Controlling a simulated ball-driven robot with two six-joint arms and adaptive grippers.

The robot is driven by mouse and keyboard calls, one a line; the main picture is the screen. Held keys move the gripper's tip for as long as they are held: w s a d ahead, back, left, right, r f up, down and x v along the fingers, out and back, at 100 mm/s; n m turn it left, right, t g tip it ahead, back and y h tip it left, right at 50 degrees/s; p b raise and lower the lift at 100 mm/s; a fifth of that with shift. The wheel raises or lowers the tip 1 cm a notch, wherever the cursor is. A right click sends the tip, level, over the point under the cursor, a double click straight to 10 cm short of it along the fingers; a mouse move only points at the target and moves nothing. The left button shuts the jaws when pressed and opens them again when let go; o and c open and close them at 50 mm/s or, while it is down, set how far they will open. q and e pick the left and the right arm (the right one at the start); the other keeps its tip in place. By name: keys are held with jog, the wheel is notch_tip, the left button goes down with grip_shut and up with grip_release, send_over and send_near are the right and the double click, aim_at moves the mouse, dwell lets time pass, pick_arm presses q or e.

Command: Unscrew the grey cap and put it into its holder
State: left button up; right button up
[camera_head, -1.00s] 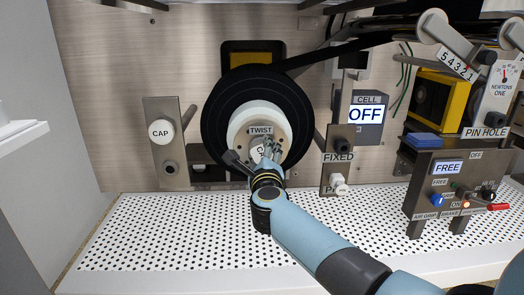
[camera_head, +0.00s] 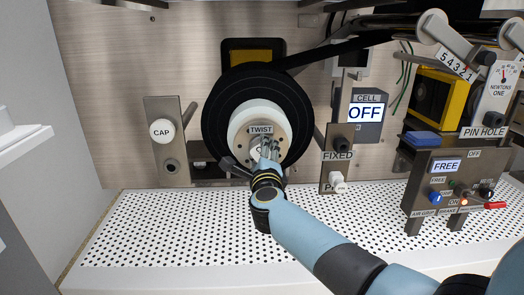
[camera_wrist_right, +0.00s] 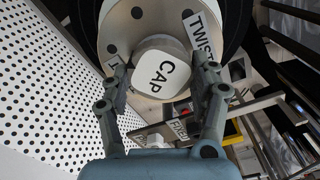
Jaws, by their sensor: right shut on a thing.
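The cap (camera_wrist_right: 162,72), pale grey-white and lettered CAP, sits at the middle of the reel's white hub (camera_head: 240,130), beside the TWIST label (camera_head: 261,129). In the right wrist view the cap lies between the two fingers of my right gripper (camera_wrist_right: 163,85), which is shut on it; CAP reads tilted. In the head view my right gripper (camera_head: 268,150) is at the hub and mostly hides this cap. A metal plate (camera_head: 157,108) left of the reel carries a white round part marked CAP (camera_head: 162,131) and a dark round fitting (camera_head: 172,166) below. My left gripper is out of view.
The black reel (camera_head: 220,95) feeds a dark web to the upper right. A FIXED plate (camera_head: 333,180) with knobs stands right of the reel. A control panel (camera_head: 425,190) is at the right. The white perforated deck (camera_head: 150,230) is clear at left.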

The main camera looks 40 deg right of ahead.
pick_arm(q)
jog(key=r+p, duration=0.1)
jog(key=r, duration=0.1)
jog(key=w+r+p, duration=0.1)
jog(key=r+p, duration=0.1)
pick_arm(e)
jog(key=n, duration=0.5)
dwell(0.3)
dwell(0.4)
pick_arm(q)
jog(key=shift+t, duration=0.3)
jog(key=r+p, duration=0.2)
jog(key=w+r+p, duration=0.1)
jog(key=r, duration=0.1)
jog(key=shift+p, duration=0.4)
pick_arm(e)
jog(key=n, duration=0.6)
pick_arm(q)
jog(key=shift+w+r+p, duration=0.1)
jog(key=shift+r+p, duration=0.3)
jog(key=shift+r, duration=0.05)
pick_arm(e)
jog(key=shift+s+a, duration=0.4)
jog(key=shift+s, duration=0.2)
